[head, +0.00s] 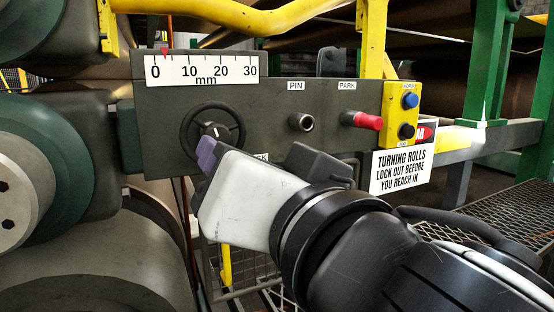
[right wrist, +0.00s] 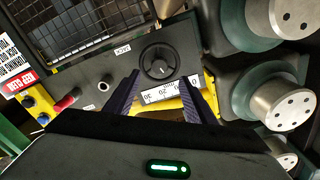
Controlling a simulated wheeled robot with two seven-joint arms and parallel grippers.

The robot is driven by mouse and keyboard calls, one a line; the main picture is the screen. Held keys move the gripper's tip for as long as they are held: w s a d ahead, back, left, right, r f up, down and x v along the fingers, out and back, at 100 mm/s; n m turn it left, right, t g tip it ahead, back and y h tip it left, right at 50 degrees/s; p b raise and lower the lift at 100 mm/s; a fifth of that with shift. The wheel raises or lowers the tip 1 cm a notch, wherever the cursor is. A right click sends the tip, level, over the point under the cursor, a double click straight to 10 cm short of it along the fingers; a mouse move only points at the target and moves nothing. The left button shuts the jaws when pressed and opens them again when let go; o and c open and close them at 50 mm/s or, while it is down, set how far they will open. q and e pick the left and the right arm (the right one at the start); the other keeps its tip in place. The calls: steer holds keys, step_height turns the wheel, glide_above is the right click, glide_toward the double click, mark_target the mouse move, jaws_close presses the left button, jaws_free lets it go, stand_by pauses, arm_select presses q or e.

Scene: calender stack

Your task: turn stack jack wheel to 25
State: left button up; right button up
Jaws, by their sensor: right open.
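The dark jack wheel (head: 187,131) with a pale-marked hub is on the grey panel (head: 270,105). It also shows in the right wrist view (right wrist: 143,62), just beyond and between my finger tips. Above it, the white mm scale (head: 202,70) runs from 0 to 30. Its red pointer (head: 165,51) stands a little right of 0, at roughly 3. My right gripper (head: 206,150) is at the wheel's lower edge in the head view. In the right wrist view its two purple fingers (right wrist: 168,78) are wide apart with nothing between them. I cannot tell whether they touch the wheel. My left gripper is out of view.
Right of the wheel are a PIN socket (head: 301,122), a red PARK handle (head: 366,121) and a yellow box (head: 397,112) with blue and black buttons. A lockout sign (head: 402,170) hangs below. Large rolls (head: 22,185) stand at left; a yellow rail (head: 225,18) crosses above.

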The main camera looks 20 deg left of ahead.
mark_target(215, 135)
steer(key=b+x, duration=0.1)
steer(key=x, duration=0.8)
steer(key=shift+w+a, duration=0.25)
steer(key=shift+w, duration=0.1)
steer(key=shift+c, duration=0.3)
steer(key=c, duration=1)
